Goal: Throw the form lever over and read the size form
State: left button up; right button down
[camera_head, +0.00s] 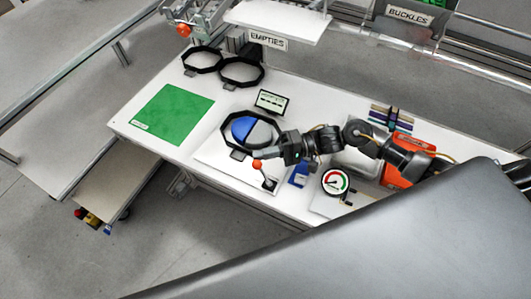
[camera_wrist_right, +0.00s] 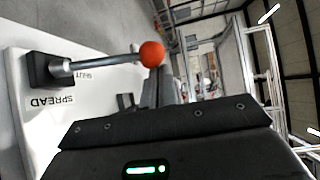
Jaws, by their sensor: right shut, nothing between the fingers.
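The form lever has an orange ball knob (camera_head: 257,163) on a metal rod rising from a black base (camera_head: 270,185); in the head view it leans up and left. In the right wrist view the knob (camera_wrist_right: 152,53) and rod pass close to the word SHUT, with SPREAD printed beside the base (camera_wrist_right: 45,70). My right gripper (camera_head: 262,154) is shut and empty, right by the knob; whether they touch is unclear. The size form (camera_head: 241,131), blue and grey halves, sits inside a black octagonal ring. A small display (camera_head: 271,102) stands behind it, its text too small to read. My left gripper is out of view.
A green mat (camera_head: 172,114) lies left on the white table. Two black rings (camera_head: 241,71) stand near the EMPTIES sign (camera_head: 267,40). A round dial gauge (camera_head: 335,182) and a blue block (camera_head: 299,175) are right of the lever, below my right arm.

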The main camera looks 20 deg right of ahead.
jog(key=shift+s+d+r+n+y+p, duration=0.2)
jog(key=shift+s+d+n+y+p, duration=0.3)
jog(key=shift+s+d, duration=0.35)
jog(key=shift+s+d+r+n+y+p, duration=0.15)
jog(key=shift+s+d+n+y+p, duration=0.15)
jog(key=shift+s+d+y+p, duration=0.4)
jog(key=shift+s, duration=0.2)
